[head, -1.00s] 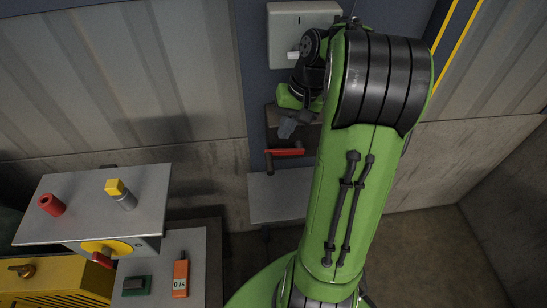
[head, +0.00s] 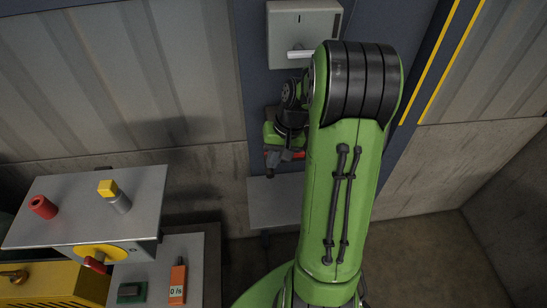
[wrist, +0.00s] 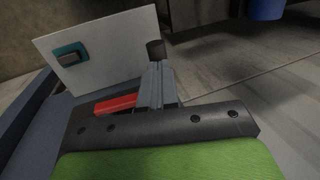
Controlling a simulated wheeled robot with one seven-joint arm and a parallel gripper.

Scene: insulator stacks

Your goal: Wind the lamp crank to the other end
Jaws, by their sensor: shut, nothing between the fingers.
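A crank with a red arm (head: 299,156) and a dark handle (head: 270,174) is on the blue wall panel, mostly hidden behind my gripper in the head view. In the wrist view the red arm (wrist: 115,104) lies just left of my fingers. A dark block, perhaps its handle (wrist: 155,49), shows at the fingertips; I cannot tell whether they touch. My gripper (head: 284,156) is shut and holds nothing; its grey fingers also show in the wrist view (wrist: 154,78).
A grey box with a white lever (head: 303,31) is above on the wall panel. A pale shelf (head: 282,205) is below the crank. At left, a grey bench (head: 75,215) holds a red cylinder and a yellow-topped peg. A yellow dial (head: 95,252) with a red handle is on its front.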

